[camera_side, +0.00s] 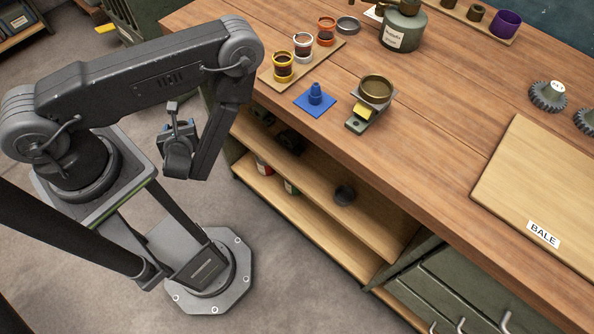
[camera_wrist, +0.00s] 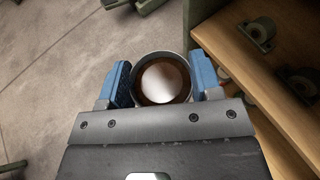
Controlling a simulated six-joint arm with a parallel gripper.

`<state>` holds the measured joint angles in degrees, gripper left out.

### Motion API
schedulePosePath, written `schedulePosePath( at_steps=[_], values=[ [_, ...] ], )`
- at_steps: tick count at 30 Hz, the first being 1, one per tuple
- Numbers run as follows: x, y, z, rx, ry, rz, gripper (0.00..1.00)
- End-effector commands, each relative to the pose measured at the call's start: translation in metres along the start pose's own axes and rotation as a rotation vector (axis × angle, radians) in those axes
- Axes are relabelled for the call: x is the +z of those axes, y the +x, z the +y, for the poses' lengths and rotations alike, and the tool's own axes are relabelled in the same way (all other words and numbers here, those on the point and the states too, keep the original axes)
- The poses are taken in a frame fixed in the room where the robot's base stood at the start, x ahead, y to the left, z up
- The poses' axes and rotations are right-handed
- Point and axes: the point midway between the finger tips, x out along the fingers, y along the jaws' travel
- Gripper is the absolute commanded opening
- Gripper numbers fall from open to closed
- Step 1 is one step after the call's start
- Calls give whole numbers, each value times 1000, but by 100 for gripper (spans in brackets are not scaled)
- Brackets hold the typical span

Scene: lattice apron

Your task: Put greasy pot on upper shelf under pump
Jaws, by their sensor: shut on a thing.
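My gripper (camera_side: 180,128) hangs in the side view over the floor, left of the bench's open shelves. In the wrist view my gripper (camera_wrist: 160,88) has its blue pads closed on both sides of a round pot (camera_wrist: 139,92). The pot has a grey rim, a brown smeared inside and a pale disc in the middle. In the side view I cannot make the pot out clearly. The upper shelf (camera_side: 330,190) is a wooden board under the bench top, with dark parts on it. It also shows in the wrist view (camera_wrist: 232,50). I cannot tell which thing is the pump.
On the bench top are a green labelled vessel (camera_side: 403,30), a brass cup on a stand (camera_side: 376,89) and a blue piece (camera_side: 315,98). Open floor lies left of the shelves.

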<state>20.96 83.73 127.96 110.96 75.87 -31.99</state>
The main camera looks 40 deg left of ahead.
Motion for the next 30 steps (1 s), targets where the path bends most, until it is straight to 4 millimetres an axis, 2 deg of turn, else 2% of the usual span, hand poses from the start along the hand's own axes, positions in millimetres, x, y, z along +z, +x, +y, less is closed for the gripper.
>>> schedulePosePath(
  at_steps=[1,3,8,12,18,21,24,27,30],
  values=[
    [-16,8,-20,-79,29,2,31],
    [-33,16,-51,-183,69,5,31],
    [-70,24,-127,-399,155,6,31],
    [-97,15,-195,-573,227,4,31],
    [-127,-14,-277,-784,318,-1,31],
    [-136,-30,-305,-860,353,-4,31],
    [-143,-41,-324,-910,376,-8,31],
    [-148,-46,-332,-936,389,-8,31],
    [-162,-43,-334,-944,397,-8,31]
  ],
)
